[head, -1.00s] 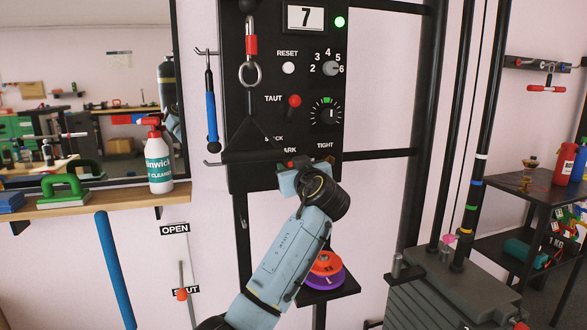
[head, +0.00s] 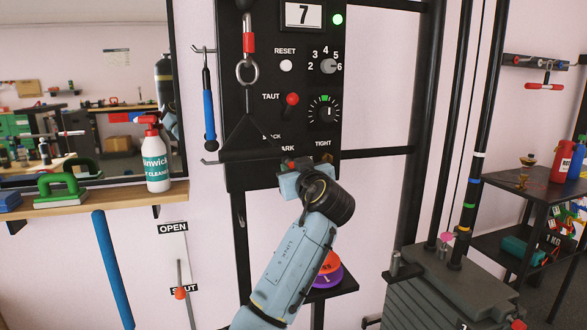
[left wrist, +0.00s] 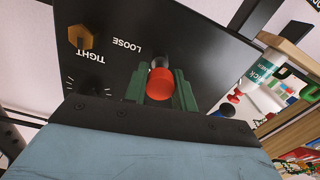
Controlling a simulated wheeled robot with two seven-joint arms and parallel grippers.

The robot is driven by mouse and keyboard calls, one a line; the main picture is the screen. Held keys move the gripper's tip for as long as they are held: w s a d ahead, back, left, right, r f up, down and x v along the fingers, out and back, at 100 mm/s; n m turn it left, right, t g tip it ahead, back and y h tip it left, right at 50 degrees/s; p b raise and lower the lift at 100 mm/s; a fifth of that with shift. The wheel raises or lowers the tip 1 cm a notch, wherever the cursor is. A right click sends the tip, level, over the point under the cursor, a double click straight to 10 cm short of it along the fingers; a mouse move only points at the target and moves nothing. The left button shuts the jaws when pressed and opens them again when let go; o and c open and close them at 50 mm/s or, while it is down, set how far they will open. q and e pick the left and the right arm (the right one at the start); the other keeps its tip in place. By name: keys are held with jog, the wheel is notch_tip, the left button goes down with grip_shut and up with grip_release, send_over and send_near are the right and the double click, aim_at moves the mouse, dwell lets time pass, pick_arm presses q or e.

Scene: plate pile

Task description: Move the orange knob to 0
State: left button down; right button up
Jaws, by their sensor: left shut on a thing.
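The black panel (head: 236,120) fills the upper middle of the head view. My left gripper (head: 291,165) is at its lower edge, below the partly covered "ARK" label. In the left wrist view its green fingers (left wrist: 160,88) are shut on a red-orange knob (left wrist: 159,83), with a dark stem behind it. In the head view only a little of this knob (head: 291,162) shows. No 0 mark is readable. My right gripper is out of view.
An amber hexagonal knob (left wrist: 80,37) is near the gripper. A spray bottle (head: 156,160) stands on the left shelf.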

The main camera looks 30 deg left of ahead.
pick_arm(q)
jog(key=c, duration=1.2)
grip_release()
jog(key=shift+s+d, duration=0.1)
jog(key=shift+d, duration=0.05)
jog(key=shift+o, duration=0.4)
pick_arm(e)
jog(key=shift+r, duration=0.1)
pick_arm(q)
jog(key=p+v, duration=0.1)
jog(key=v, duration=1.2)
jog(key=shift+s+p, duration=0.15)
jog(key=shift+p, duration=0.25)
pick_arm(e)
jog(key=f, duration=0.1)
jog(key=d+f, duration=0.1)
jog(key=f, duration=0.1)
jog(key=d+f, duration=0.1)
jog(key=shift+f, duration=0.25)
